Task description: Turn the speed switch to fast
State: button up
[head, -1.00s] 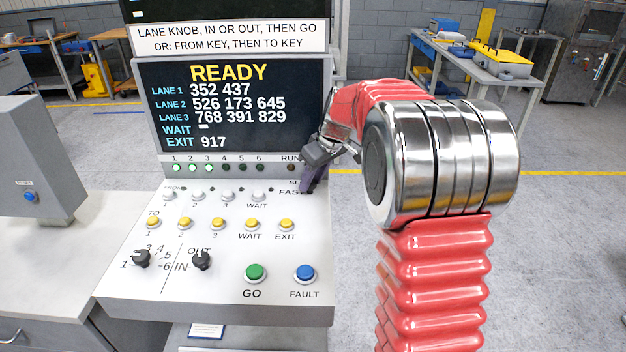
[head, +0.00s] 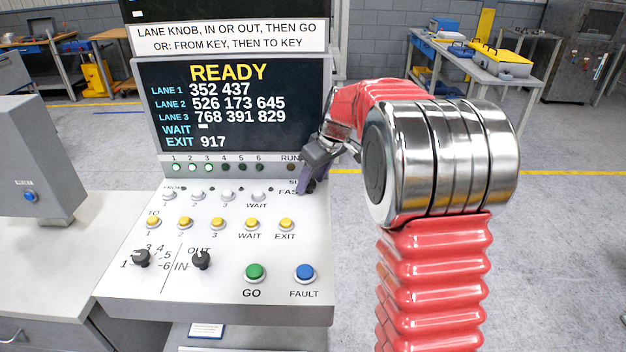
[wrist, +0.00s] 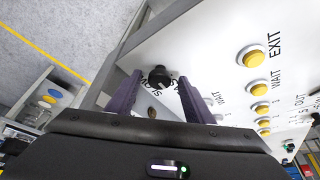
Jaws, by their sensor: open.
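The speed switch (wrist: 159,76) is a small black knob on the white panel, seen in the wrist view between my fingertips. Lettering for slow and fast lies beside it, partly covered by the knob and fingers. Which label the knob points to I cannot tell. My gripper (wrist: 160,83) is open, with one purple finger on each side of the knob; contact is not clear. In the head view my gripper (head: 307,187) is at the panel's upper right, by the FAST lettering, and hides the switch.
The white panel (head: 215,290) also carries yellow buttons (head: 286,224), white buttons, a green GO button (head: 255,272), a blue FAULT button (head: 305,273) and two black knobs (head: 201,260). The screen (head: 236,105) behind reads READY. Open floor lies to the right.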

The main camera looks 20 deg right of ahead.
jog(key=v, duration=1.3)
jog(key=shift+s+r, duration=0.2)
jog(key=shift+r, duration=0.05)
jog(key=s+a+f+m, duration=0.2)
jog(key=s+a+f, duration=0.1)
jog(key=s, duration=0.6)
jog(key=s+a+f+m+h, duration=0.1)
jog(key=s+a+f, duration=0.2)
jog(key=s, duration=0.6)
jog(key=s+a+f+m+h, duration=0.1)
jog(key=s+a+f+m, duration=0.1)
jog(key=s+a, duration=0.4)
jog(key=shift+s+a+f+m, duration=0.15)
jog(key=shift+s+f, duration=0.15)
jog(key=shift+s, duration=0.45)
jog(key=shift+s+d+f+m, duration=0.15)
jog(key=shift+s+f, duration=0.15)
jog(key=shift+s, duration=0.5)
jog(key=shift+n+t, duration=0.5)
jog(key=shift+t, duration=0.3)
jog(key=s+a+r, duration=0.1)
jog(key=s+a, duration=0.1)
jog(key=shift+s+a+r, duration=0.25)
jog(key=shift+a+r, duration=0.1)
jog(key=shift+a, duration=0.05)
